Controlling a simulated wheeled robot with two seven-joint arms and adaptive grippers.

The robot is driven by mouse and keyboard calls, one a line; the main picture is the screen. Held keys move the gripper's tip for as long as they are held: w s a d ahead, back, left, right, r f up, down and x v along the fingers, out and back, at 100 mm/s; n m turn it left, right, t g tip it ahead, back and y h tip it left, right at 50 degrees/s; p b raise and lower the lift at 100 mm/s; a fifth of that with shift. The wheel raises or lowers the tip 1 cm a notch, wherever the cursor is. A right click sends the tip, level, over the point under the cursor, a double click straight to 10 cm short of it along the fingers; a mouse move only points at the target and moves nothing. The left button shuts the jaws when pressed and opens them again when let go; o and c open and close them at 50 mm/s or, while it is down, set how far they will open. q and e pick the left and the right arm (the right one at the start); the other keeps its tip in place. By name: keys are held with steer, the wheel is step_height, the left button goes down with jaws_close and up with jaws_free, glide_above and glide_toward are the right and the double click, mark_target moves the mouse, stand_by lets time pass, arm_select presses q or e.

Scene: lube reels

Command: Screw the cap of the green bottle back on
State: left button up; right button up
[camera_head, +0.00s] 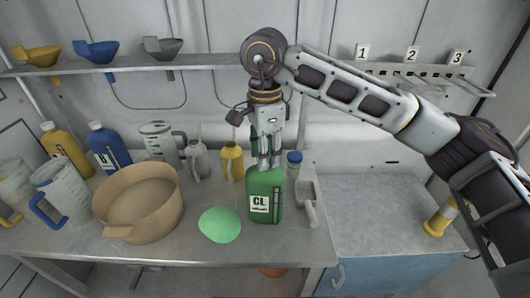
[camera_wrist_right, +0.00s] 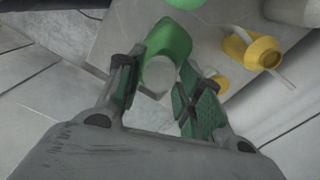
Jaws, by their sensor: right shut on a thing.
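The green bottle (camera_head: 265,197), with a white "CL" label, stands upright near the front edge of the metal counter in the head view. It also shows in the right wrist view (camera_wrist_right: 174,38). My right gripper (camera_head: 265,164) points down at the bottle's top. In the right wrist view my right gripper (camera_wrist_right: 160,82) has a pale round cap (camera_wrist_right: 158,75) between its fingers, and it is shut on it. The cap is over the bottle's neck; whether its thread is engaged cannot be seen. My left gripper is not in view.
A pale green round thing (camera_head: 220,224) and a tan tub (camera_head: 112,208) are left of the bottle. A blue-capped container (camera_head: 294,163) is close on the right. A yellow can (camera_head: 231,160) stands behind. The grey counter at right (camera_head: 375,215) is mostly clear.

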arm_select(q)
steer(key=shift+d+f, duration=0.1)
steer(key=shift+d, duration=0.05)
arm_select(e)
steer(key=shift+m+b, duration=0.5)
steer(key=shift+m, duration=1.1)
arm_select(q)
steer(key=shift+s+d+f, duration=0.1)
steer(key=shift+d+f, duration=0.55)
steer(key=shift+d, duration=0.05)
arm_select(e)
steer(key=shift+m, duration=0.9)
steer(key=shift+f+m+b, duration=0.1)
steer(key=shift+m+b, duration=0.45)
steer(key=shift+m, duration=0.65)
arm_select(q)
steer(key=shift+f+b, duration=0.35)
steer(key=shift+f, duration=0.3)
arm_select(e)
steer(key=shift+m, duration=1.4)
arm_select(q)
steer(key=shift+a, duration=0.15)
